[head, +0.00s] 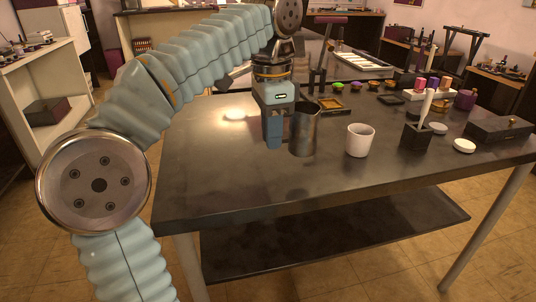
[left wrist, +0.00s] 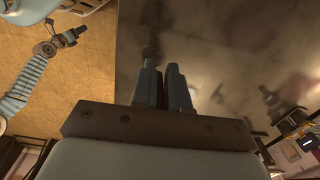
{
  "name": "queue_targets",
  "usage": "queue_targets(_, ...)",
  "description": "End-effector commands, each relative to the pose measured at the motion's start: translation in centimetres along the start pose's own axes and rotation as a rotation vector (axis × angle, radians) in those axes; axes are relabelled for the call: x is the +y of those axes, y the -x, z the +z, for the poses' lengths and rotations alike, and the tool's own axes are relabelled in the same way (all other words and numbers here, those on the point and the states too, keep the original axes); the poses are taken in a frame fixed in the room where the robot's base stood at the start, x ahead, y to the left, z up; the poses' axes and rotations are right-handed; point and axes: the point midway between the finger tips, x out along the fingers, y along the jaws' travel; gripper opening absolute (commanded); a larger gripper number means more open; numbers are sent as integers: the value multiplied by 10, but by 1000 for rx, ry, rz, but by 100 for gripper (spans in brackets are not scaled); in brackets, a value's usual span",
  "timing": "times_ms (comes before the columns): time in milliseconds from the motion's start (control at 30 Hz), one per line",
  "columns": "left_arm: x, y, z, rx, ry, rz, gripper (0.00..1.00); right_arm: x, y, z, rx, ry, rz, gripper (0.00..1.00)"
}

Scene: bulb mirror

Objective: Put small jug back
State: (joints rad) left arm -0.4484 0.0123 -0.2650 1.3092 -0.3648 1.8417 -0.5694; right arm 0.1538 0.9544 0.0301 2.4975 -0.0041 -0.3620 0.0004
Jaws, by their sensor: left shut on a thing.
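The small jug (head: 304,130) is a dark metal vessel, upright at the left part of the dark table in the head view. My left gripper (head: 273,133) points down at the jug's left side, its blue fingers shut on it, likely at the handle, which the fingers hide. I cannot tell whether the jug's base touches the table. In the left wrist view the fingers of my left gripper (left wrist: 165,88) are close together, and the jug is not clear. An arm of mine, likely the right, shows small at the left of that view; its jaws are too small to read.
A white cup (head: 360,140) stands right of the jug. A black holder (head: 415,136) with a white stick, white round lids (head: 464,145) and a dark box (head: 498,129) stand further right. Small colored bowls (head: 356,85) and trays are behind. The table's front left is clear.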

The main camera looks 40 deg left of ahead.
Motion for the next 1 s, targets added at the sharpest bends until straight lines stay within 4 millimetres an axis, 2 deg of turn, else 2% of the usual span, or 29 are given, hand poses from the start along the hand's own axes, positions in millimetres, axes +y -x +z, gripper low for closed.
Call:
queue_targets(100, -12, -16, 2, -1, 1, 1, 0, 1, -3, 0, 0, -1, 0, 43)
queue_targets(333, -26, -34, 3, -1, 1, 1, 0, 2, -6, 0, 1, -1, 1, 43)
queue_targets(500, -24, -59, 3, 0, -1, 0, 0, 5, -12, 0, 1, -2, 1, 43)
queue_targets(900, -24, -64, 4, 0, 0, 0, 0, 6, -13, 0, 2, -2, 2, 43)
queue_targets(933, -24, -64, 4, 0, 0, 0, 16, 6, -13, 0, 2, -2, 2, 43)
queue_targets(1000, -24, -64, 3, 0, 0, 0, 26, 6, -13, 0, 2, -2, 2, 43)
